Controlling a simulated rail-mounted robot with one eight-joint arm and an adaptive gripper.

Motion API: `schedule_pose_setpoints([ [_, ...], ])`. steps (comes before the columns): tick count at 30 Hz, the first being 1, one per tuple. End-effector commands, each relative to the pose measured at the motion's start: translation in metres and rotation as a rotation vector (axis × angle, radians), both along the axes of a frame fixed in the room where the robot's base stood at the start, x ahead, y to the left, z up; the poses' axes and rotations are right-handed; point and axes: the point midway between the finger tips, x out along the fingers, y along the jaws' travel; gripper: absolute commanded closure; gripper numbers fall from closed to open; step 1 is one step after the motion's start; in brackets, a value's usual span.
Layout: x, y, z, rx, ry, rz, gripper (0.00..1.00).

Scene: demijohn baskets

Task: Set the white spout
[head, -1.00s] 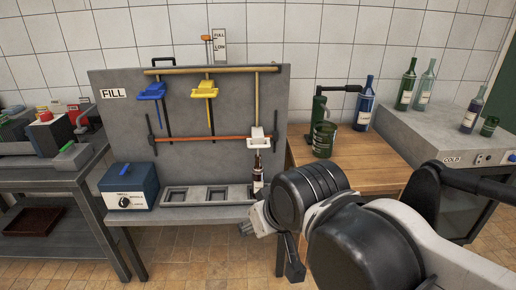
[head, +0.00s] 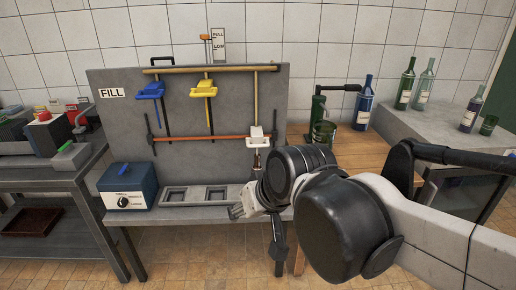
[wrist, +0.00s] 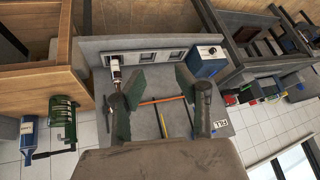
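The white spout (head: 257,138) hangs at the right of the grey panel (head: 215,105), on the orange bar at the foot of a yellow upright pipe. A dark bottle (head: 257,160) is below it, its lower part hidden by my arm; its pale label (wrist: 116,69) shows in the wrist view. The blue spout (head: 151,90) and yellow spout (head: 204,89) hang higher, to the left. My gripper (head: 237,211) is before the lower shelf, below and left of the white spout. In the wrist view my gripper (wrist: 157,95) is open, with nothing seen between its fingers.
A blue box with a dial (head: 130,187) stands left of the recessed tray (head: 196,196) on the shelf. At right, a green device (head: 322,120) and blue bottle (head: 363,103) stand on a wooden table (head: 355,150). More bottles stand on a grey cabinet (head: 430,125).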

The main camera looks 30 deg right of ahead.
Motion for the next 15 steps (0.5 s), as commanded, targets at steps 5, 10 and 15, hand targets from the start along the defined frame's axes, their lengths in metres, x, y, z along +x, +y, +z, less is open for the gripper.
schedule_pose_setpoints([
  [5, 0.045, -0.001, -0.003, 0.148, -0.006, -0.049, 0.69],
  [10, 0.087, -0.007, -0.006, 0.287, -0.022, -0.091, 0.69],
  [15, 0.13, -0.019, -0.011, 0.424, -0.052, -0.129, 0.69],
])
